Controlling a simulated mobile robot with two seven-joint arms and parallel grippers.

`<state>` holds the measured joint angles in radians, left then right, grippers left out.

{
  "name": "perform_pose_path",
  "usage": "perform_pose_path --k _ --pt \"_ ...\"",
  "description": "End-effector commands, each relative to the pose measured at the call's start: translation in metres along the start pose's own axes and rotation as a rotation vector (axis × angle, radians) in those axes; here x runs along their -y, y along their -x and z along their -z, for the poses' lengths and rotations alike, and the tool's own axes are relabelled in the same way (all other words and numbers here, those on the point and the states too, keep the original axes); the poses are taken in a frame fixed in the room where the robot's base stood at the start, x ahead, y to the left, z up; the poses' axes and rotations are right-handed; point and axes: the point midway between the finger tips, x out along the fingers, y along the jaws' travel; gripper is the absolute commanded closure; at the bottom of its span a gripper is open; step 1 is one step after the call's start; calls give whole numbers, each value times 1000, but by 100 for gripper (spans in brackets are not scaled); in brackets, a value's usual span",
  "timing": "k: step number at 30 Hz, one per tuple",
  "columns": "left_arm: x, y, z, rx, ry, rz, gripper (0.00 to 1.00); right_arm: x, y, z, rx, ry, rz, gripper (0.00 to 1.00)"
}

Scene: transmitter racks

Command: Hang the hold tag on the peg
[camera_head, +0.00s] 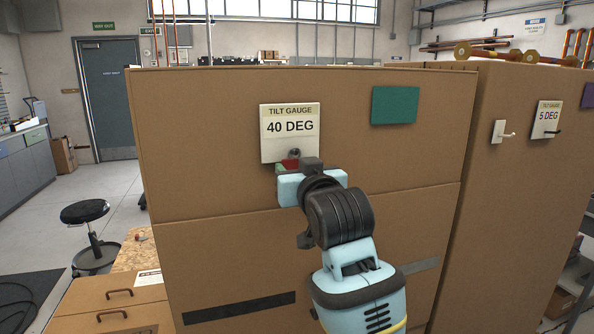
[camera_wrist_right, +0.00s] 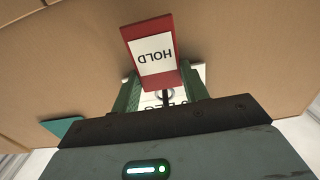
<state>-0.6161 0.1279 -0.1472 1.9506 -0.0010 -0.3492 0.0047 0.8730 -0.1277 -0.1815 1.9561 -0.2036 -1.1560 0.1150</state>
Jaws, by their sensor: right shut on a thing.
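The hold tag (camera_wrist_right: 153,52), red with a white HOLD label, is gripped between the green fingers of my right gripper (camera_wrist_right: 160,80) in the right wrist view, where its lettering is upside down. In the head view my right gripper (camera_head: 288,168) is at the lower edge of the white TILT GAUGE 40 DEG plate (camera_head: 290,126), and only a bit of the red tag (camera_head: 291,163) shows. A small round grey peg end (camera_head: 294,153) shows on the plate just above the tag. Whether the tag touches the peg cannot be told. My left gripper is not in view.
The plate is on a tall brown cabinet (camera_head: 200,150) with a green square (camera_head: 395,105). A brown cabinet at right carries a white hook (camera_head: 503,132) and a 5 DEG plate (camera_head: 547,119). A stool (camera_head: 88,212) stands at left on open floor.

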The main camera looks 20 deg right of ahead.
Motion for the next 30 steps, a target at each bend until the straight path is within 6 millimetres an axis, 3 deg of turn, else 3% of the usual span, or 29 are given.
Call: perform_pose_path --k 1,2,8,20,30 --pt "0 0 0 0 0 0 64 0 0 0 0 0 0 77" --pt "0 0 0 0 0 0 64 0 0 0 0 0 0 54" --pt "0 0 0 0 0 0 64 0 0 0 0 0 0 30" --pt "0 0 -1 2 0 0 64 0 8 0 0 -1 0 30" --pt "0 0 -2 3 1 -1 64 0 55 0 -2 -1 1 30"
